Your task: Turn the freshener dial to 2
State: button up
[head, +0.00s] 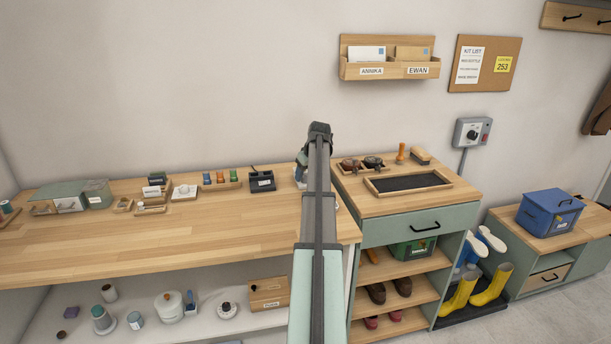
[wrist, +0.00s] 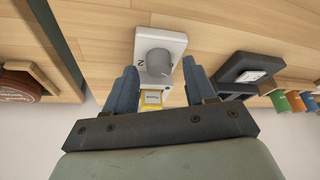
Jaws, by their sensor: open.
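The freshener shows in the wrist view as a white body (wrist: 176,40) with a round grey dial (wrist: 158,63) on its face. A dark mark, perhaps a rotated 2, sits left of the dial. A yellow labelled part (wrist: 151,98) lies below the dial in the picture. My gripper (wrist: 160,72) is open, its two blue fingers on either side of the dial. Gaps seem to show between fingers and dial; contact cannot be told. The dial's setting is not readable. In the head view my arm hides most of the freshener.
A black card-bearing holder (head: 262,181) stands left of my arm, beside a rack (head: 222,186) of coloured pots. Right of my arm, a dark-matted tray (head: 408,183) and brown items sit on the cabinet top. The bench front (head: 180,235) is clear.

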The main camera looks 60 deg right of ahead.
jog(key=shift+w+f, duration=0.15)
jog(key=shift+f, duration=0.15)
grip_shut()
dwell(0.5)
